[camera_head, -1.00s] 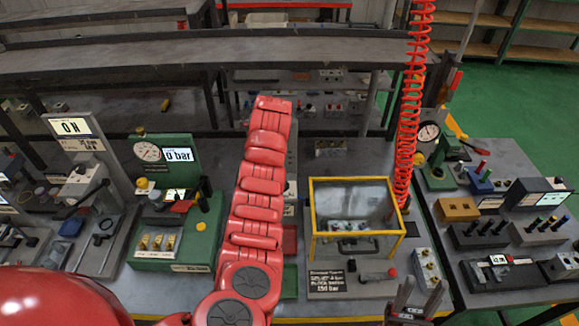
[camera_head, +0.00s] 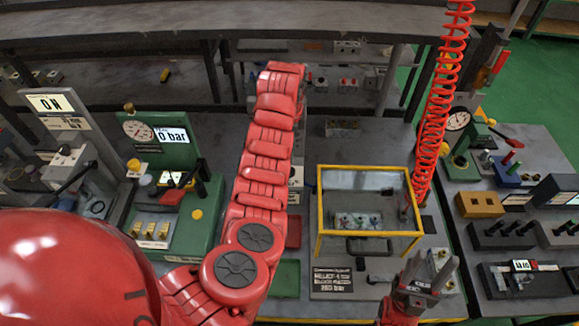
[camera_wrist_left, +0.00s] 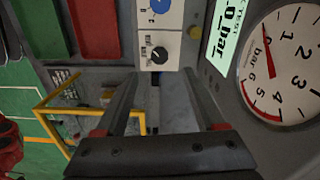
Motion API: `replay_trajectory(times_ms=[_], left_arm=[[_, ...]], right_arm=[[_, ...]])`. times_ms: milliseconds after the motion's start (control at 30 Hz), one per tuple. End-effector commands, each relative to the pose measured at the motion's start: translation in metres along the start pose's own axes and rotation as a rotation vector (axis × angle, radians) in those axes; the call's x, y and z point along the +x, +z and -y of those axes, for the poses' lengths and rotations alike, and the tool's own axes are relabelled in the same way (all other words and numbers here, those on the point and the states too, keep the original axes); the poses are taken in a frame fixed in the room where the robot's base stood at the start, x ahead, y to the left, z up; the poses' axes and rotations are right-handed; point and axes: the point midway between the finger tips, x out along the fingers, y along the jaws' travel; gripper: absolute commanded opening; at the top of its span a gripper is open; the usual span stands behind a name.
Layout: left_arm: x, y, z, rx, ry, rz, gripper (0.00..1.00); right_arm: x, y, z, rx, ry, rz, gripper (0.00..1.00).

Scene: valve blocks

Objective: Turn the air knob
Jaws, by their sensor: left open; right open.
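In the left wrist view, a black round knob (camera_wrist_left: 158,53) sits on a small white panel, with a blue knob (camera_wrist_left: 157,5) beyond it. I cannot read which label marks air. My left gripper (camera_wrist_left: 160,78) is open and empty, its two fingers pointing toward the black knob's panel. Contact with the knob does not show. In the head view my left arm crosses the middle and hides its gripper and most of that panel. My right gripper (camera_head: 430,266) is open and empty in front of the yellow-framed box.
A yellow-framed clear box (camera_head: 368,211) stands right of my left arm. A green gauge station (camera_head: 163,150) reading 0 bar is on the left. A red coiled hose (camera_head: 432,135) hangs near the box. A large dial gauge (camera_wrist_left: 275,62) is at right in the wrist view.

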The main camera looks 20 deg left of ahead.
Motion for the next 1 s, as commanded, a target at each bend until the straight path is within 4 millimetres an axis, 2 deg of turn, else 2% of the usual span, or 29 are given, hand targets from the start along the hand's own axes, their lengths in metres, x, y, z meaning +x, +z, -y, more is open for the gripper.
replay_trajectory(times_ms=[33, 200, 267, 333, 500, 700, 933, 1000], left_arm=[[0.013, 0.002, 0.0, -0.002, 0.0, -0.001, 0.71], [0.047, 0.001, 0.0, -0.003, 0.001, -0.004, 0.71], [0.055, 0.0, -0.001, -0.002, 0.004, -0.002, 0.71], [0.068, 0.0, -0.001, -0.002, 0.004, -0.001, 0.71], [0.086, -0.001, 0.0, -0.002, 0.001, -0.003, 0.71], [0.097, -0.001, 0.0, -0.001, 0.0, -0.002, 0.71], [0.098, -0.001, 0.0, -0.001, -0.002, -0.003, 0.71], [0.098, -0.001, 0.0, -0.001, -0.002, -0.003, 0.61]], right_arm=[[-0.004, 0.001, 0.0, 0.0, 0.0, 0.0, 0.5], [-0.019, 0.003, 0.001, 0.0, 0.0, 0.0, 0.5], [-0.011, 0.002, 0.001, 0.0, 0.0, 0.001, 0.5], [-0.008, 0.001, 0.0, 0.0, 0.0, 0.0, 0.5], [0.0, 0.0, 0.0, 0.0, 0.0, 0.0, 0.5], [0.002, 0.0, 0.0, 0.0, 0.0, 0.0, 0.5], [0.001, 0.0, 0.0, 0.0, 0.0, 0.0, 0.5], [0.001, 0.0, 0.0, 0.0, 0.0, 0.0, 0.5]])
